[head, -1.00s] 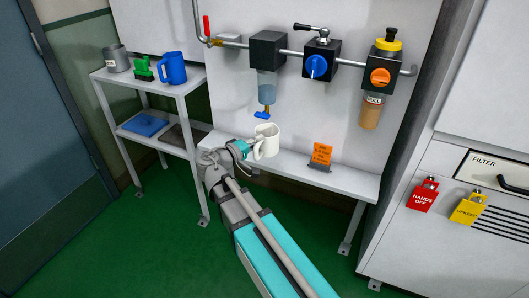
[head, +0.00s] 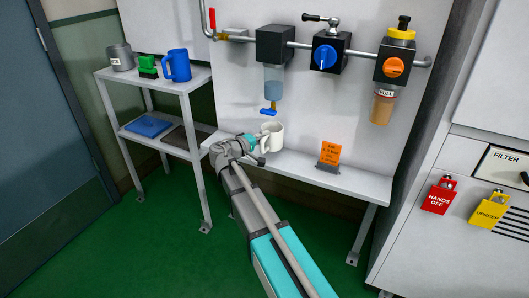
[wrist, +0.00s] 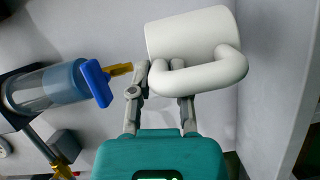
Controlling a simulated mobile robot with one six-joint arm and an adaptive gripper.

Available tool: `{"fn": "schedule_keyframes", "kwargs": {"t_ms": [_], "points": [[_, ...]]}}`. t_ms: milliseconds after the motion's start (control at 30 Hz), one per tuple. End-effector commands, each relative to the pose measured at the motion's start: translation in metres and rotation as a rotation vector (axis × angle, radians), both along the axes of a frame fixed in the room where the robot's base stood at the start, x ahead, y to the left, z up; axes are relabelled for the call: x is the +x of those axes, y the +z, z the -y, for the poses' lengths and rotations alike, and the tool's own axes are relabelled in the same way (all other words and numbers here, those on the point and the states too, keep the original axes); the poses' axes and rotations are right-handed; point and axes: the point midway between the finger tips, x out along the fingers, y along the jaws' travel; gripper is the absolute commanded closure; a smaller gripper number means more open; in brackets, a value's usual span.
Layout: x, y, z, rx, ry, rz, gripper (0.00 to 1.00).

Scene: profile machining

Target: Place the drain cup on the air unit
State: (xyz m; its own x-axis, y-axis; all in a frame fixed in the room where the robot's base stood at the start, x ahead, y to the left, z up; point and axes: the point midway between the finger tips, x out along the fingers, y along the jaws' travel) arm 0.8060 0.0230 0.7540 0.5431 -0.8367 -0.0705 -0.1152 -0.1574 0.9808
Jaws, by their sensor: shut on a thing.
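The drain cup, a white mug (head: 271,138), is in my gripper just below the blue drain tap (head: 268,112) of the air unit's clear bowl (head: 273,84). The cup looks upright in the head view, with a small gap under the tap. My gripper (head: 257,146) is shut on the handle from the left. In the wrist view the white cup (wrist: 185,35) is sideways in the picture, and the fingers (wrist: 168,80) meet its handle. The blue tap (wrist: 96,83) and bowl (wrist: 40,88) are left of it. Whether the cup touches the bench below is unclear.
The white bench (head: 355,183) runs below the air unit, with an orange sign (head: 329,153) to the right. A filter with amber contents (head: 382,108) hangs farther right. A side rack (head: 110,76) at left holds a grey cup (head: 121,58) and a blue mug (head: 176,66).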

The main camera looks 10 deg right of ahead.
Motion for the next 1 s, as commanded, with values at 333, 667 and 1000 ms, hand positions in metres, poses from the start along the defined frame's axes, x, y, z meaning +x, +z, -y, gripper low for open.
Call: {"fn": "schedule_keyframes", "kwargs": {"t_ms": [333,667,1000], "points": [[0.011,-0.013,0.003,0.000,0.000,0.000,1.00],[0.012,-0.014,0.005,-0.001,-0.002,0.000,1.00],[0.019,-0.039,0.006,-0.001,-0.002,0.000,1.00]]}}
